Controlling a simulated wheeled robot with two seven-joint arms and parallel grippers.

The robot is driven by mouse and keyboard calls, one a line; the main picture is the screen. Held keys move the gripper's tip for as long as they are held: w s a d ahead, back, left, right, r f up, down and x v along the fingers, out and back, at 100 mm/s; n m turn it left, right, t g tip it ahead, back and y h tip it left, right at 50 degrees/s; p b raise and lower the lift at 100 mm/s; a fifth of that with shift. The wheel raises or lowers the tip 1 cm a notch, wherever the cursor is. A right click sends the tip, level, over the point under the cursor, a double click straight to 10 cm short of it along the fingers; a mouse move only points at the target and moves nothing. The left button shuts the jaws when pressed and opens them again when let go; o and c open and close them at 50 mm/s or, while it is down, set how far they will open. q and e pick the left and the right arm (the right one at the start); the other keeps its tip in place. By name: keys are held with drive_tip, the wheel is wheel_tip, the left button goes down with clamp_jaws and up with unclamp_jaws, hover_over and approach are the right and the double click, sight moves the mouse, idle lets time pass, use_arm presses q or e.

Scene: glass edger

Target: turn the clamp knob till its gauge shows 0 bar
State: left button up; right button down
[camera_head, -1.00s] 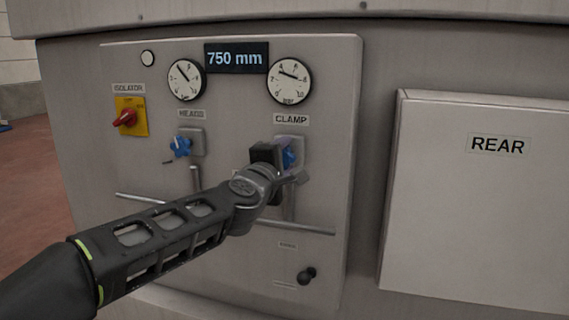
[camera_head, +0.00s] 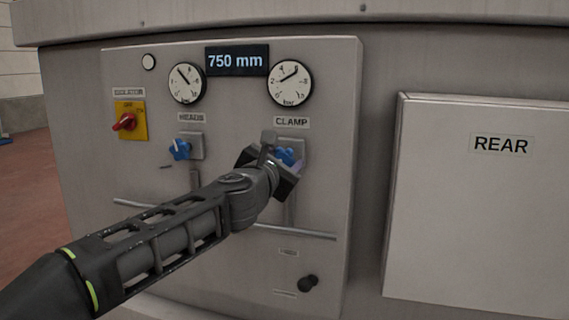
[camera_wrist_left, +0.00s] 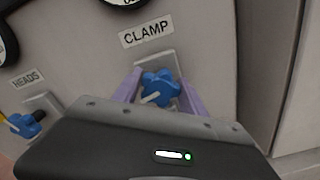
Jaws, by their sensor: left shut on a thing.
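The blue clamp knob (camera_head: 287,157) sits on its plate under the CLAMP label. My left gripper (camera_head: 274,166) is shut around it, and the wrist view shows the knob (camera_wrist_left: 160,88) between two purple fingers. The knob's white mark points to the lower left there. The clamp gauge (camera_head: 290,83) is the round white dial above the label. Its needle lies slanted from lower left to upper right; I cannot tell which end is the tip. My right gripper is not in view.
The blue HEADS knob (camera_head: 180,149) and its gauge (camera_head: 186,83) are to the left, with a red isolator switch (camera_head: 124,122). A bar (camera_head: 290,231) runs across the panel below. A box marked REAR (camera_head: 480,200) stands out at the right.

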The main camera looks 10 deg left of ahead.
use_arm(q)
drive_tip(key=shift+f+n+b, duration=0.15)
drive_tip(key=shift+n+b, duration=0.3)
drive_tip(key=shift+n, duration=1.05)
drive_tip(key=o, duration=1.4)
drive_tip(key=shift+c, duration=0.2)
drive_tip(key=s, duration=0.7)
drive_tip(key=shift+s+a+b, duration=0.25)
drive_tip(key=shift+s+b, duration=0.05)
drive_tip(key=shift+s, duration=0.1)
